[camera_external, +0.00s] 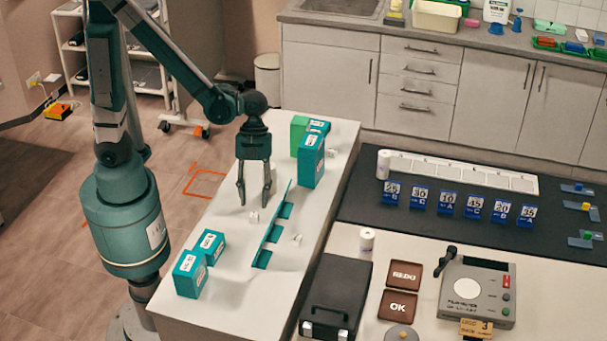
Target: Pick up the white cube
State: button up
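A small white cube (254,217) lies on the white table, just below my gripper in the picture. My gripper (254,203) points down with its two fingers apart and nothing visible between them. The fingertips appear a little above the cube; the exact height gap cannot be told. Another small white piece (296,239) lies on the right side of the teal divider. A third small white piece (331,153) sits near the boxes at the far end. These pieces are too small to make out their exact shapes.
A low teal divider (266,243) stands along the table (225,305), right of my gripper. Teal boxes stand at the near left (190,274) and far end (311,160), with a green box (299,134) behind. A black case (335,291) lies right of the table.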

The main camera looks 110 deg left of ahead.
aim_at(254, 215)
jog(key=shift+b+x, duration=0.5)
jog(key=shift+x, duration=2.1)
jog(key=shift+s+a, duration=0.1)
jog(key=shift+c, duration=0.3)
jog(key=c, duration=0.8)
